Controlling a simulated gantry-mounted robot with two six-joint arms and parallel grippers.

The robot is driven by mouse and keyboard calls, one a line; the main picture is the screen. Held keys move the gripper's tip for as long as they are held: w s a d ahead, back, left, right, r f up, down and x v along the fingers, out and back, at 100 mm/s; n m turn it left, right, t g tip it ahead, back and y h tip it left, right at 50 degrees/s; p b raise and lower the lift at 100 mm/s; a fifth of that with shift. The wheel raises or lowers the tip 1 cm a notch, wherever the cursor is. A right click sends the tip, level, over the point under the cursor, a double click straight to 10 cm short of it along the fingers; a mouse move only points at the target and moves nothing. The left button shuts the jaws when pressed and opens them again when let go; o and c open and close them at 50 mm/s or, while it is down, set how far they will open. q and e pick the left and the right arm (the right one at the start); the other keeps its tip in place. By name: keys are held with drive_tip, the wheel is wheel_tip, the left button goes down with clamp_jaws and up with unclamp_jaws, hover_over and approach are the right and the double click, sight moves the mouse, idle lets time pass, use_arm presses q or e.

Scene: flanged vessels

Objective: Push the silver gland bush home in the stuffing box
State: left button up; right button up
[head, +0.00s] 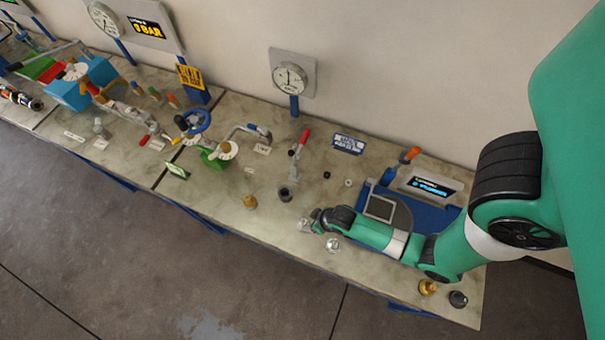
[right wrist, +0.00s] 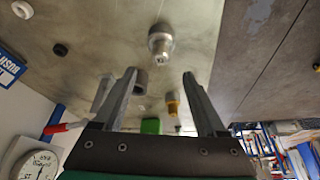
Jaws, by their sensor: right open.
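The silver gland bush (head: 333,244) stands on the bench near its front edge, just right of and nearer the edge than my right gripper (head: 303,225). In the right wrist view the silver bush (right wrist: 160,42) stands beyond my fingertips, between their lines and apart from them. A dark grey cup (head: 286,193), apparently the stuffing box, stands farther left. It also shows in the wrist view (right wrist: 140,82), close beside the left-hand finger in the picture. My right gripper (right wrist: 159,75) is open, with nothing between its fingers. My left gripper is out of view.
A brass piece (head: 250,201) stands left of the dark cup. A red-handled clamp (head: 299,145) stands behind the cup. A black ring (head: 326,174) and white ring (head: 348,182) lie behind. Brass (head: 427,287) and dark (head: 458,299) pieces sit at front right.

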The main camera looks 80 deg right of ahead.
sight(304, 221)
drive_tip(key=b+x, duration=0.3)
drive_tip(key=x, duration=0.2)
drive_tip(key=b+x, duration=0.2)
drive_tip(key=x, duration=0.2)
drive_tip(key=shift+w, duration=0.1)
drive_tip(key=shift+w+d+f, duration=0.1)
drive_tip(key=shift+w+f, duration=0.1)
drive_tip(key=shift+f, duration=0.2)
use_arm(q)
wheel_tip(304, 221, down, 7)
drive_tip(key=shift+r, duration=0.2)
use_arm(e)
drive_tip(key=shift+c, duration=0.3)
clamp_jaws()
